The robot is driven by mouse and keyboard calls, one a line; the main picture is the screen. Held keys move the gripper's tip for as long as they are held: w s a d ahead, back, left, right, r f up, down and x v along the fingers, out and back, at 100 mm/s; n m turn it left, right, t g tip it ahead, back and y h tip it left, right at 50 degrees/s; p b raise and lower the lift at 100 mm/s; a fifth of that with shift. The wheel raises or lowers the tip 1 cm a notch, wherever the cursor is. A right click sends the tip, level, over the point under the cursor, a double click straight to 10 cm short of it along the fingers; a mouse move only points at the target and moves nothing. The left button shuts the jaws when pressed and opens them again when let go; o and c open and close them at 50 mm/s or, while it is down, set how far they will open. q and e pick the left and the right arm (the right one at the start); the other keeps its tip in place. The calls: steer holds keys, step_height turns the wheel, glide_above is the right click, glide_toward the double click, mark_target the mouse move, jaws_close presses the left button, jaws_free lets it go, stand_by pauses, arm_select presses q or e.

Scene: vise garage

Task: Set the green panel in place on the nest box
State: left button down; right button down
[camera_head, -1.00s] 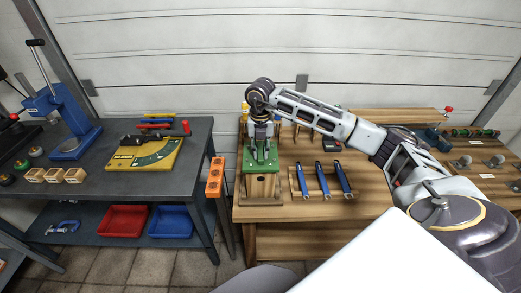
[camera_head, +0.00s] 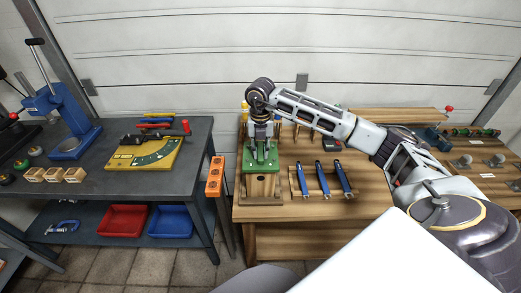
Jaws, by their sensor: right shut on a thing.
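The nest box (camera_head: 261,187) is a small wooden box with a dark round hole in its front, standing at the left front of the wooden workbench. The green panel (camera_head: 247,164) lies over the top of the nest box. My right gripper (camera_head: 261,156) points down from above and is shut on the green panel at its middle. The gripper hides part of the panel, and I cannot tell whether the panel rests fully on the box. My left gripper does not show.
Several blue-handled tools (camera_head: 322,178) lie in a wooden rack right of the nest box. An orange level (camera_head: 215,177) stands at the bench's left edge. A grey metal table (camera_head: 120,190) on the left holds a yellow angle fixture (camera_head: 145,155) and a blue press (camera_head: 65,125).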

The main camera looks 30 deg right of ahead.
steer(key=c, duration=1.3)
jaws_free()
steer(key=shift+o, duration=0.2)
steer(key=o, duration=0.3)
steer(key=shift+o, duration=0.2)
steer(key=shift+r, duration=0.1)
steer(key=shift+r+p, duration=2.05)
steer(key=shift+r, duration=1.4)
steer(key=shift+f, duration=0.1)
